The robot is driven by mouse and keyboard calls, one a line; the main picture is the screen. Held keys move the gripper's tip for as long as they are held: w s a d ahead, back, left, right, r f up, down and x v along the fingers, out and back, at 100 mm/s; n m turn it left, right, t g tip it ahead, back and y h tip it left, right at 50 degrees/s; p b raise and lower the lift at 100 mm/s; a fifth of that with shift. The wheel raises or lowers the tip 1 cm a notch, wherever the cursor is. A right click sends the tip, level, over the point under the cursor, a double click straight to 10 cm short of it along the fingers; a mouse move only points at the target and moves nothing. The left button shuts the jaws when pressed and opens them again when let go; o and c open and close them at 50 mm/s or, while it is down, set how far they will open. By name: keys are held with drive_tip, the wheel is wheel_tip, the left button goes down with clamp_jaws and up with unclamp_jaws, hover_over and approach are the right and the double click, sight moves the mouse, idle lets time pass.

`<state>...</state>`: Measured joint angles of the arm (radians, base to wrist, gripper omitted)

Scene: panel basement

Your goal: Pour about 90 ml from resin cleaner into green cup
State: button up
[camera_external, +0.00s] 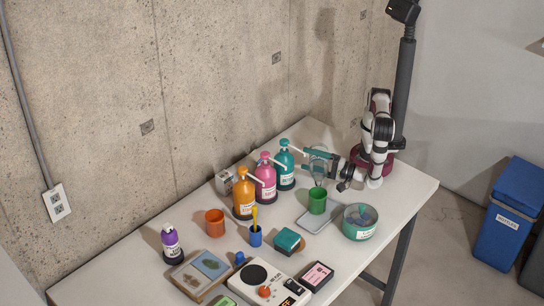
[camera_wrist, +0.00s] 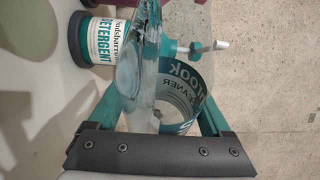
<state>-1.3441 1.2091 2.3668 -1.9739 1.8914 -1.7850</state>
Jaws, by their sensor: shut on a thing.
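My gripper (camera_external: 318,165) is shut on the resin cleaner, a clear container (camera_external: 319,170) held above the table. In the wrist view the container (camera_wrist: 185,100) sits between my teal fingers, with a teal label reading "CLEANER" in reverse through the clear wall. Clear liquid seems to show inside, toward the left of that view. The green cup (camera_external: 317,203) stands upright on the table, just below the held container in the external view. I cannot make out the cup in the wrist view. The container's exact tilt, and whether liquid is flowing, cannot be told.
A teal detergent pump bottle (camera_external: 286,172) stands close behind the container, beside pink (camera_external: 266,180) and orange (camera_external: 243,196) pump bottles. A teal round tub (camera_external: 360,223) and a grey flat tray (camera_external: 315,222) lie near the cup. Other items crowd the table's left.

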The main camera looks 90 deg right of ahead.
sight(309, 164)
drive_tip(key=shift+r, duration=0.2)
idle(0.5)
drive_tip(key=f+m, duration=0.1)
drive_tip(key=m, duration=0.1)
drive_tip(key=d+f+m+g, duration=0.1)
drive_tip(key=f+m, duration=0.1)
drive_tip(key=shift+s+d+f, duration=0.1)
drive_tip(key=shift+f, duration=0.05)
drive_tip(key=shift+f+m+g, duration=0.3)
drive_tip(key=shift+m, duration=0.3)
idle(1.0)
drive_tip(key=shift+f, duration=0.1)
drive_tip(key=shift+a+f+m+y, duration=0.15)
drive_tip(key=shift+a+m+y, duration=0.25)
drive_tip(key=shift+m, duration=0.2)
drive_tip(key=a+m, duration=0.1)
drive_tip(key=m+g, duration=0.1)
drive_tip(key=m, duration=0.1)
drive_tip(key=shift+a+r+y, duration=0.35)
drive_tip(key=shift+r+y, duration=0.05)
drive_tip(key=m+y, duration=0.1)
drive_tip(key=m, duration=0.3)
drive_tip(key=m+y, duration=0.2)
drive_tip(key=shift+w+a+f+m, duration=0.25)
drive_tip(key=shift+f+m, duration=0.05)
drive_tip(key=shift+f, duration=0.1)
